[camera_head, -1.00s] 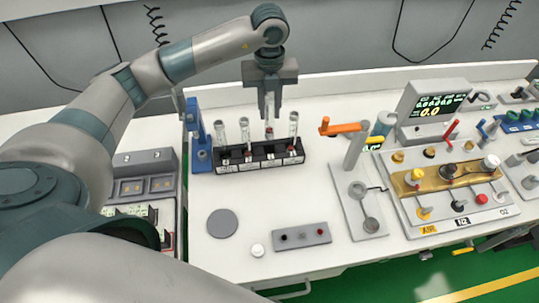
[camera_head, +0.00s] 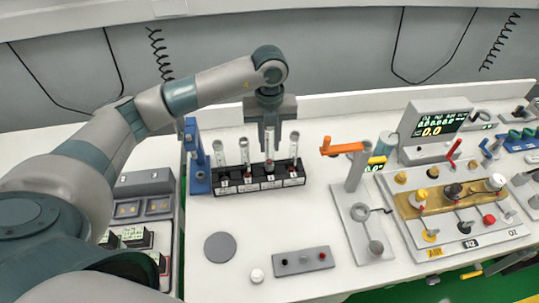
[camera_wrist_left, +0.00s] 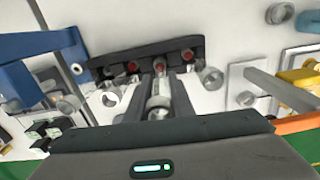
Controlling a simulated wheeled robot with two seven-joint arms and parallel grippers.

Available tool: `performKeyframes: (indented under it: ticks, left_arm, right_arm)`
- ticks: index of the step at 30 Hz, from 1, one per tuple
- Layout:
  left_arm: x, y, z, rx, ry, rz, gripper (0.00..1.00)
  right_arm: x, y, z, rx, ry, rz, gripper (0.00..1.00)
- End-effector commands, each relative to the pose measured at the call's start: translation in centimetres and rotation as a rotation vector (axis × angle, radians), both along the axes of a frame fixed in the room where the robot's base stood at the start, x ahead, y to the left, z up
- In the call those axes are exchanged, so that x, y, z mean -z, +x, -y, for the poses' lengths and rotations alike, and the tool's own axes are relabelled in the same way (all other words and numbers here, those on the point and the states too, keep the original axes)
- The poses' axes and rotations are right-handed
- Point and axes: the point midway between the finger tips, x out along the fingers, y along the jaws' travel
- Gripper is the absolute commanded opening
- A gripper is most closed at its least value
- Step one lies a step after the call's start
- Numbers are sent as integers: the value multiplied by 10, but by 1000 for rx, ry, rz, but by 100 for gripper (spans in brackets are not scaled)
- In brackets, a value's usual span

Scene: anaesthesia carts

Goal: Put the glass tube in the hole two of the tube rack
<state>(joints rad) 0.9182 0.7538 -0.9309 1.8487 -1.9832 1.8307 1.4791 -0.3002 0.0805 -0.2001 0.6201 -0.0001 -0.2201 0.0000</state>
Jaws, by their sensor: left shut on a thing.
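The black tube rack (camera_head: 258,182) stands on the white cart top with white labels along its front; it also shows in the wrist view (camera_wrist_left: 120,58). My left gripper (camera_head: 270,146) points down above the rack, shut on an upright glass tube (camera_head: 269,150) with red at its lower end. The held tube also shows between the fingers in the wrist view (camera_wrist_left: 158,106). Its lower end is at the rack's top, around the third position from the left; I cannot tell how far it is in a hole. Other glass tubes (camera_head: 218,153), (camera_head: 244,151), (camera_head: 293,145) stand in the rack. My right gripper is not in view.
A blue stand (camera_head: 197,160) is close left of the rack.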

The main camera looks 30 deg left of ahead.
Motion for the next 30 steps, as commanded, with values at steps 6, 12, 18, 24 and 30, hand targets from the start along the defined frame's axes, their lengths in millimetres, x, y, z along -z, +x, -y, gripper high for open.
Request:
performKeyframes:
  ticks: [6, 12, 18, 24, 30]
  left_arm:
    - [5, 0, 0, 0, -1, -1, 0]
    - [32, 0, 0, 0, 0, -1, 0]
    - [50, 0, 0, -1, -1, 1, 0]
    - [49, 0, 0, 0, -1, 1, 0]
    - [52, 0, 0, 0, 0, 0, 0]
  right_arm:
    - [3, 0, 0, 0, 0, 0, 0]
    - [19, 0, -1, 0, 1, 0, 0]
    - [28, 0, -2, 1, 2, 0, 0]
    - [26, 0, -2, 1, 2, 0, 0]
    - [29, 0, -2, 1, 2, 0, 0]
